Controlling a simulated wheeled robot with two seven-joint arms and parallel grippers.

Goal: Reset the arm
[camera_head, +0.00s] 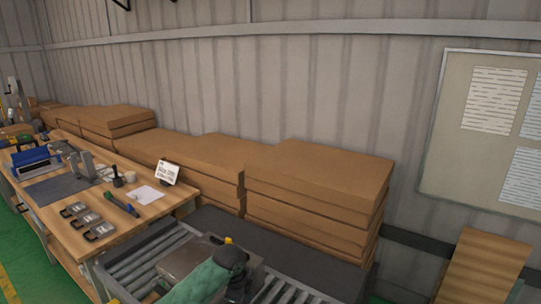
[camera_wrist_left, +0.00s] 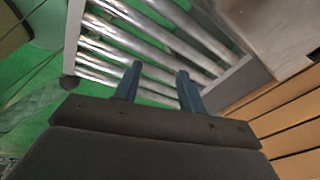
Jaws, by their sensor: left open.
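My left arm, with a green sleeve and a dark wrist (camera_head: 236,262), comes in at the bottom of the head view, over the roller conveyor. Its fingers cannot be made out there. In the left wrist view my left gripper (camera_wrist_left: 160,69) has its two blue-grey fingers apart, with nothing between them. The metal rollers (camera_wrist_left: 165,38) of the conveyor show behind the fingers. A grey box-like unit (camera_head: 188,258) sits on the conveyor, partly hidden by my arm; a grey body (camera_wrist_left: 275,30) shows at the top right of the wrist view. My right gripper is not in view.
A wooden workbench (camera_head: 125,226) at the left holds a blue bin (camera_head: 33,160), several small metal parts, a screwdriver-like tool (camera_head: 122,204) and a sign (camera_head: 167,172). Stacked cardboard boxes (camera_head: 318,182) line the wall behind the conveyor. A board with papers (camera_head: 455,150) hangs at right.

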